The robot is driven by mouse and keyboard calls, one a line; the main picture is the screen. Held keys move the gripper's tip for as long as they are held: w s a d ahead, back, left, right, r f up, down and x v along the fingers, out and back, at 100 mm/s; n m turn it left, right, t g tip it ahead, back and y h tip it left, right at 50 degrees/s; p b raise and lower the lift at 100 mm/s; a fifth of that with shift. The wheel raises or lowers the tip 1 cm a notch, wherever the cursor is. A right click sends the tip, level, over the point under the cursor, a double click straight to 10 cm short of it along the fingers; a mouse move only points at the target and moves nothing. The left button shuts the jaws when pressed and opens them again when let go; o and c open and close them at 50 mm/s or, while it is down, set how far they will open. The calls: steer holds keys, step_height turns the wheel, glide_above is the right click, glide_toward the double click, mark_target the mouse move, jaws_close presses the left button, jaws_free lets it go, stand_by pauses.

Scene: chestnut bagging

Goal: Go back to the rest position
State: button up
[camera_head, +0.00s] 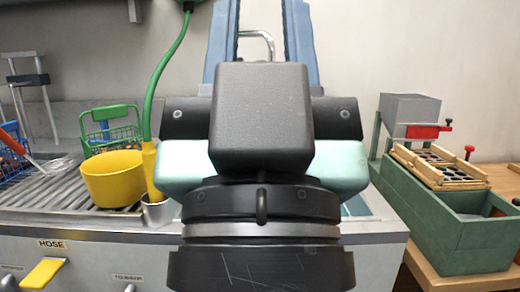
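The black housing of my arm's end (262,115) fills the middle of the camera_head view, with a round black and silver joint below it and pale mint parts at both sides. I cannot make out the fingertips, so I cannot tell whether my gripper is open or shut or whether it holds anything. My arm stands in front of the sink counter and hides its middle. No chestnut bag can be made out.
At left, a yellow pot (113,179), a green basket (108,138) and a metal cup (157,211) stand on the counter (90,226). A green hose (165,62) hangs behind. At right, a green machine (440,222) with a wooden tray (440,165) stands on a wooden table (445,284).

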step_height(320, 180, up, 32)
steer(key=p, duration=2.9)
steer(key=shift+p, duration=0.35)
